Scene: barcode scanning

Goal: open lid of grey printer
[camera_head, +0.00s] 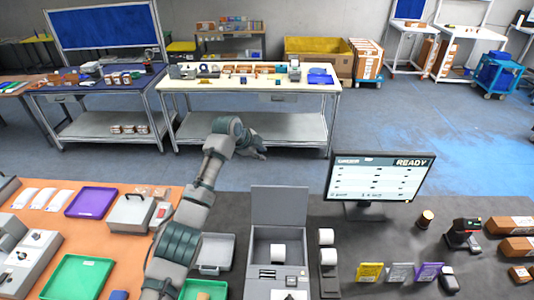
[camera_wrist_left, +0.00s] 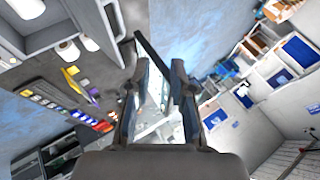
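The grey printer (camera_head: 264,240) stands on the dark table at the bottom centre of the head view. Its flat lid (camera_head: 280,205) is raised upright behind the body, and a white paper roll shows in the open bay. My left arm reaches up from the bottom edge, left of the printer. My left gripper (camera_head: 257,150) is beyond the printer and clear of the lid, partly hidden by its own wrist. In the left wrist view the fingers of my left gripper (camera_wrist_left: 159,75) are spread with nothing between them. My right gripper is not in view.
A monitor (camera_head: 378,180) stands right of the printer. Two white rolls (camera_head: 326,237) stand beside the printer. A grey toolbox (camera_head: 130,213), purple tray (camera_head: 91,202) and green tray (camera_head: 78,277) are on the left. Open floor lies behind the table.

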